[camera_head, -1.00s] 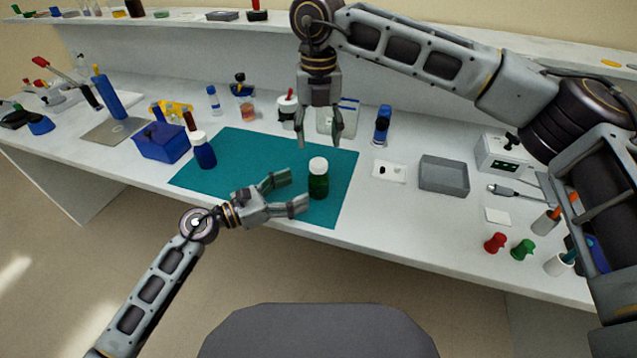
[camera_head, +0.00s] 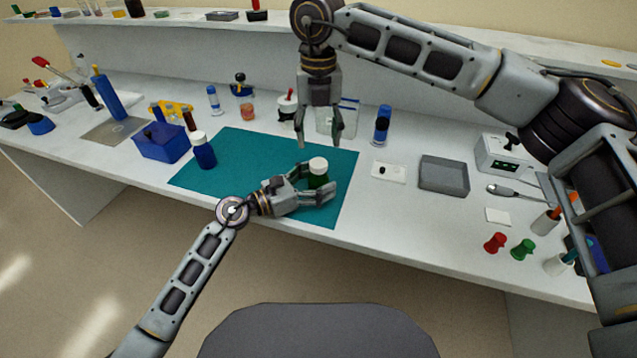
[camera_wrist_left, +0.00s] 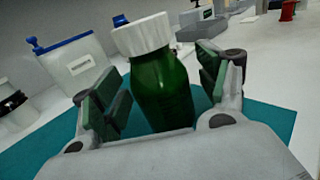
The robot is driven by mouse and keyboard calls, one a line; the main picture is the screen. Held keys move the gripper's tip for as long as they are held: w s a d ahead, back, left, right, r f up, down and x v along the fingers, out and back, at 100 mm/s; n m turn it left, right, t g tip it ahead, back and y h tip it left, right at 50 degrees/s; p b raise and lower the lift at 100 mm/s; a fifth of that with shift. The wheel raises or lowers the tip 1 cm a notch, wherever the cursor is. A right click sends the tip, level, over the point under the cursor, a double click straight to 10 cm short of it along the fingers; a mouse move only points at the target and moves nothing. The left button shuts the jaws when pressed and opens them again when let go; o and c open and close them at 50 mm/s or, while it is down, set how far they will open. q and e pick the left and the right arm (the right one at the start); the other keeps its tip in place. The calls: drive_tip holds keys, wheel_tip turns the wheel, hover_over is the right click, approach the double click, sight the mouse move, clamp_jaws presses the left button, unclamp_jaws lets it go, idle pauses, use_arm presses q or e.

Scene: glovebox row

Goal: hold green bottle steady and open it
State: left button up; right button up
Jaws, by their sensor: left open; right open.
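The green bottle (camera_head: 318,178) with a white cap (camera_head: 318,164) stands upright on the teal mat (camera_head: 233,160), its cap on. My left gripper (camera_head: 312,184) is open around the bottle, with one finger on each side of it. In the left wrist view the bottle (camera_wrist_left: 163,88) stands between the two open fingers, with a gap showing on the left and a narrower one on the right. Its lower part is hidden behind the gripper body. My right gripper (camera_head: 320,138) is open and empty, pointing down above and behind the bottle.
A blue bottle with a white cap (camera_head: 202,150) stands at the mat's left edge, beside a blue box (camera_head: 161,142). A grey tray (camera_head: 444,174) and a white device (camera_head: 502,154) are at right. The mat's left half is clear.

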use_arm(q)
clamp_jaws()
use_arm(e)
drive_tip(key=shift+s+a+f, duration=0.15)
drive_tip(key=shift+f, duration=0.25)
drive_tip(key=shift+a, duration=0.15)
drive_tip(key=m, duration=0.3)
drive_tip(key=shift+r+m, duration=0.25)
drive_tip(key=shift+m, duration=0.05)
drive_tip(key=m, duration=0.3)
drive_tip(key=shift+r, duration=0.15)
drive_tip(key=m, duration=0.7)
drive_tip(key=shift+d, duration=0.3)
